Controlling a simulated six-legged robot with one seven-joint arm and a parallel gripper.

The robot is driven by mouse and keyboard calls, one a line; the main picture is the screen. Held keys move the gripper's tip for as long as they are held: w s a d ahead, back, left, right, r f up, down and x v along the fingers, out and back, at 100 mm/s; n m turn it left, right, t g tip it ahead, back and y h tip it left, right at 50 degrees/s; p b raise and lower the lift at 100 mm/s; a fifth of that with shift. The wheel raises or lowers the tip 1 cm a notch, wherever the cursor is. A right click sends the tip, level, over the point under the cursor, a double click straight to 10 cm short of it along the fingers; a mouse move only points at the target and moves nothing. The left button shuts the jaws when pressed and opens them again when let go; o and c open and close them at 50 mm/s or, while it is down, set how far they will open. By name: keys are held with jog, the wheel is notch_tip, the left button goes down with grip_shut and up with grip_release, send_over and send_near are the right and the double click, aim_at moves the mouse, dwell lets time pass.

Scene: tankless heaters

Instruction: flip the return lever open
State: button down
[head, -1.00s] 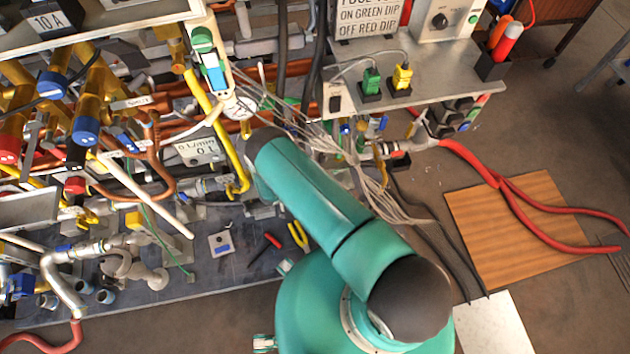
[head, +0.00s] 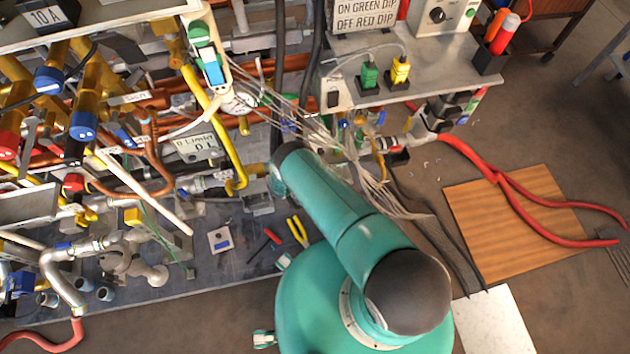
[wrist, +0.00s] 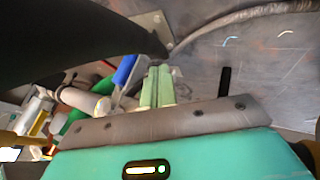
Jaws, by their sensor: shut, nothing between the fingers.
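My gripper (wrist: 157,88) shows in the wrist view, its two pale green fingers close together and empty. A blue piece (wrist: 125,68), possibly a lever handle, lies just left of the fingertips; I cannot tell whether they touch. A dark bracket or pipe end is at the fingertips. In the head view my own teal arm reaches into the pipework and hides the gripper. Small blue and yellow handles (head: 380,118) show by the pipes right of the arm. I cannot tell for sure which handle is the return lever.
A large dark shape (wrist: 70,45) fills the wrist view's upper left, close to the gripper. Pale thin cables (head: 375,190) hang beside my arm. Red hoses (head: 530,215) cross a wooden board (head: 520,225) at right. Pliers (head: 298,231) lie on the dark base plate.

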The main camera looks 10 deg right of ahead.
jog(key=shift+w+d+f, duration=0.1)
jog(key=shift+d+f, duration=0.1)
jog(key=shift+d, duration=0.6)
jog(key=shift+w+d+f, duration=0.1)
jog(key=shift+d+f, duration=0.15)
jog(key=shift+d, duration=0.55)
jog(key=shift+w+d+f, duration=0.1)
jog(key=shift+d+f, duration=0.1)
jog(key=shift+d, duration=0.6)
